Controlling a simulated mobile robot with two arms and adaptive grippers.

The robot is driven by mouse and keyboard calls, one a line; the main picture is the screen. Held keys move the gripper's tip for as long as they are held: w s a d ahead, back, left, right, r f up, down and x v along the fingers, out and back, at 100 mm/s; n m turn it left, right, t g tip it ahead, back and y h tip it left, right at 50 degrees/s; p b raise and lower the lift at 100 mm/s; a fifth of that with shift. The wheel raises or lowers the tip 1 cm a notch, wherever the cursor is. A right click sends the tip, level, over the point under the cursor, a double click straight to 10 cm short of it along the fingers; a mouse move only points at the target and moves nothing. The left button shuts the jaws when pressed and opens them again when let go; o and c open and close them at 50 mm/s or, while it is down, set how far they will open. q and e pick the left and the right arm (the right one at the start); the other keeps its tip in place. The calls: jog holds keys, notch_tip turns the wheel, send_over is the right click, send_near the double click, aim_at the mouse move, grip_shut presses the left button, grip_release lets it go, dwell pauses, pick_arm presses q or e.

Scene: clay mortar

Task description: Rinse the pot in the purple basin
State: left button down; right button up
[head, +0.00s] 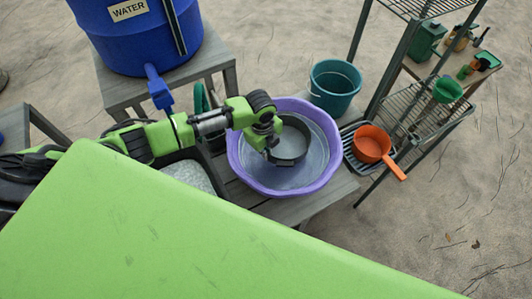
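The purple basin (238,163) stands on a grey wooden table and holds water. A dark grey round pot (294,156) is inside the basin, its open side up. My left gripper (272,152) reaches over the basin's left rim and appears shut on the left side of the pot; its fingertips are small and partly hidden. Whether the pot touches the basin's bottom cannot be told. My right gripper is not in view.
A blue water barrel (115,40) with a spout stands on a stand at the upper left. A teal bucket (334,88) is behind the basin. An orange pan (370,146) lies on a dark rack to the right, beside a metal shelf (432,120). Sandy ground is open at right.

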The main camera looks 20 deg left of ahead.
pick_arm(q)
jog(key=shift+r, duration=3.65)
